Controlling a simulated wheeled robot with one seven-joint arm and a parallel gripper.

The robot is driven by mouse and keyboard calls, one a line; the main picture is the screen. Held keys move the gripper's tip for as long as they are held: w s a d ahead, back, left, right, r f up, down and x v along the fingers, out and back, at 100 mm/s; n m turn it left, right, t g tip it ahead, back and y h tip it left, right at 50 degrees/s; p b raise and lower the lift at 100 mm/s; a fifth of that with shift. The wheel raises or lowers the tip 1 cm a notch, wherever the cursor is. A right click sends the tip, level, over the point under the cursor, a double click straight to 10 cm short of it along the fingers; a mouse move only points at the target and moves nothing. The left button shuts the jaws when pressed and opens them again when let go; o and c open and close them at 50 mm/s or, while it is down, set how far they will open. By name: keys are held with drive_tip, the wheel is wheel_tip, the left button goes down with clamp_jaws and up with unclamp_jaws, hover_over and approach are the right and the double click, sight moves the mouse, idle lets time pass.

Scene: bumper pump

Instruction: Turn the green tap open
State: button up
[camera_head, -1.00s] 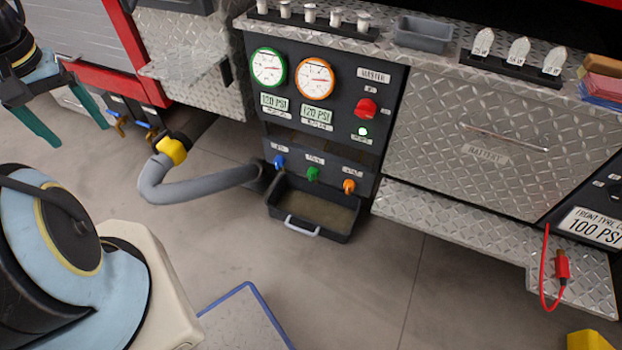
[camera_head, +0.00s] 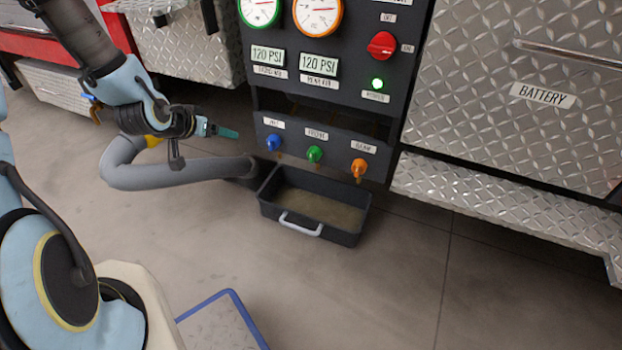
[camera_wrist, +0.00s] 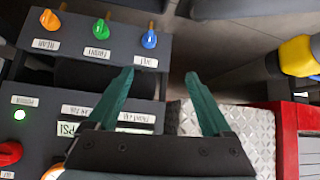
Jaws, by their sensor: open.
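The green tap (camera_head: 314,154) sits on the lower front of the dark pump panel, between the blue tap (camera_head: 274,142) and the orange tap (camera_head: 359,168). In the wrist view the green tap (camera_wrist: 101,29) is at upper left, between the orange tap (camera_wrist: 50,20) and the blue tap (camera_wrist: 149,39). My gripper (camera_head: 228,133) is left of the blue tap, apart from all the taps. In the wrist view its teal fingers (camera_wrist: 158,80) are spread with nothing between them.
A dark tray (camera_head: 345,238) with a grey handle stands on the floor below the taps. A thick grey hose (camera_head: 175,178) lies left of it. Two 120 PSI gauges and a red switch (camera_head: 382,45) are above.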

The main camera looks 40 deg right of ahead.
drive_tip(key=s+d+f+m+h+b, duration=0.1)
drive_tip(key=s+d+f+h+b, duration=0.3)
drive_tip(key=d+f+b, duration=0.75)
drive_tip(key=n+t+h+b, duration=0.1)
drive_tip(key=t+h+b, duration=0.1)
drive_tip(key=h+b, duration=0.5)
approach(311, 160)
drive_tip(key=r+y+b, duration=0.2)
drive_tip(key=b+x, duration=0.2)
drive_tip(key=x, duration=0.2)
drive_tip(key=b+x, duration=0.1)
drive_tip(key=x, duration=0.4)
drive_tip(key=shift+s+f+b, duration=0.1)
drive_tip(key=shift+f+b, duration=0.15)
drive_tip(key=shift+b, duration=0.1)
drive_tip(key=shift+d+r, duration=0.1)
drive_tip(key=shift+d, duration=0.45)
clamp_jaws()
